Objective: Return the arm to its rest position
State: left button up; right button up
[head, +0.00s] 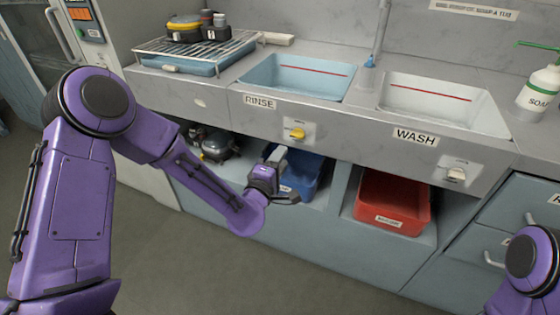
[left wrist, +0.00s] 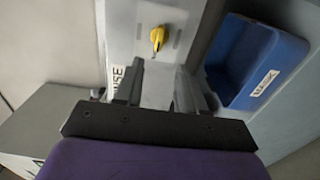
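My left arm reaches in from the left of the head view. Its gripper (head: 280,160) is in front of the sink cabinet, by the open shelf below the yellow rinse knob (head: 298,133). In the left wrist view the gripper (left wrist: 160,85) has its two fingers apart, with nothing visible between them. The yellow knob (left wrist: 157,36) shows just beyond the fingertips, apart from them. Of my right arm, only a purple part shows at the lower right edge of the head view; its gripper is out of view.
A blue bin (head: 316,176) stands on the shelf right beside the left gripper; it also shows in the left wrist view (left wrist: 286,55). A red bin (head: 408,198) is further right. Above are the rinse basin (head: 272,75), wash basin (head: 485,118) and drying rack (head: 150,52). The floor in front is clear.

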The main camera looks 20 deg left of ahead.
dwell(0.4)
pick_arm(q)
jog(key=s+a+f+m+g+y+p, duration=0.25)
jog(key=s+f+m+g, duration=0.45)
jog(key=s+f, duration=0.7)
jog(key=s+a+f+m+g+p, duration=0.1)
jog(key=s+a+f+g, duration=0.1)
jog(key=s, duration=0.5)
jog(key=s+a+f+m+g+y+p, duration=0.1)
jog(key=s+a+f+g, duration=0.1)
jog(key=s, duration=0.5)
jog(key=s+a+f+m+g+p, duration=0.1)
jog(key=s+a+f+m+g, duration=0.1)
jog(key=s+f, duration=0.4)
jog(key=shift+s+a+g, duration=0.55)
jog(key=shift+s+g, duration=0.35)
jog(key=shift+s, duration=0.15)
